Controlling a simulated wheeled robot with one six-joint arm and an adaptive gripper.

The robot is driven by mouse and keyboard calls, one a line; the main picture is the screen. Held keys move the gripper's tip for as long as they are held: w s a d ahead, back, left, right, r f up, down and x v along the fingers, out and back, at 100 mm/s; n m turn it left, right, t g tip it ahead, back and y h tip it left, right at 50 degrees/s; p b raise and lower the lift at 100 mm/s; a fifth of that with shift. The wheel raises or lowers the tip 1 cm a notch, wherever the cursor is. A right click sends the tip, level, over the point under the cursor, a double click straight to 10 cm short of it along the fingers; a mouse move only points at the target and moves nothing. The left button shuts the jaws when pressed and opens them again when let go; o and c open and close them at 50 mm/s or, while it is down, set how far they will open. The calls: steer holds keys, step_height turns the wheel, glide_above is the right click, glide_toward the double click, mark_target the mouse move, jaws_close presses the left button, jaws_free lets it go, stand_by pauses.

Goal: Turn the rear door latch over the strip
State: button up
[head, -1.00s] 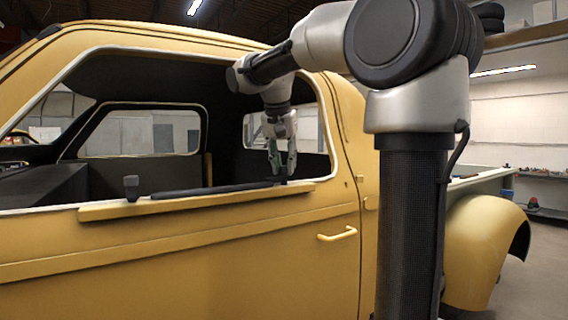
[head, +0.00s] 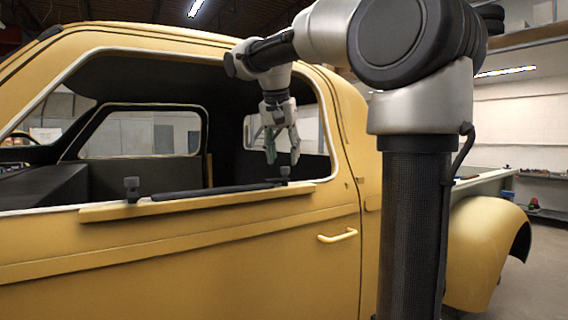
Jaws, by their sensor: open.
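The dark strip (head: 212,191) lies along the yellow ledge below the window opening of the yellow door. The rear latch (head: 285,172) is a small dark grey knob at the strip's right end. Its lower part seems to reach the strip's end, but it is too small to tell how it is turned. A like front latch (head: 132,188) stands at the strip's left end.
The yellow ledge (head: 100,213) runs under the strip on the door (head: 200,275). The window opening is edged by a pale frame, with its rear post close to the right of my gripper. A door handle (head: 337,236) sticks out lower down.

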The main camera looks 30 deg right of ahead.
steer(key=v, duration=0.8)
steer(key=shift+r, duration=0.3)
steer(key=shift+s+a, duration=0.1)
steer(key=s+f+n+y, duration=0.1)
steer(key=s+f+n, duration=0.2)
steer(key=s+f, duration=0.3)
steer(key=s+a+f+n+t+y, duration=0.1)
steer(key=s+f+n, duration=0.2)
steer(key=s+f, duration=0.4)
steer(key=s+f+n+y, duration=0.1)
steer(key=s+f+n, duration=0.2)
steer(key=f, duration=1.4)
steer(key=s, duration=0.4)
steer(key=shift+a+f, duration=0.25)
steer(key=shift+s+r, duration=0.1)
steer(key=shift+s, duration=0.05)
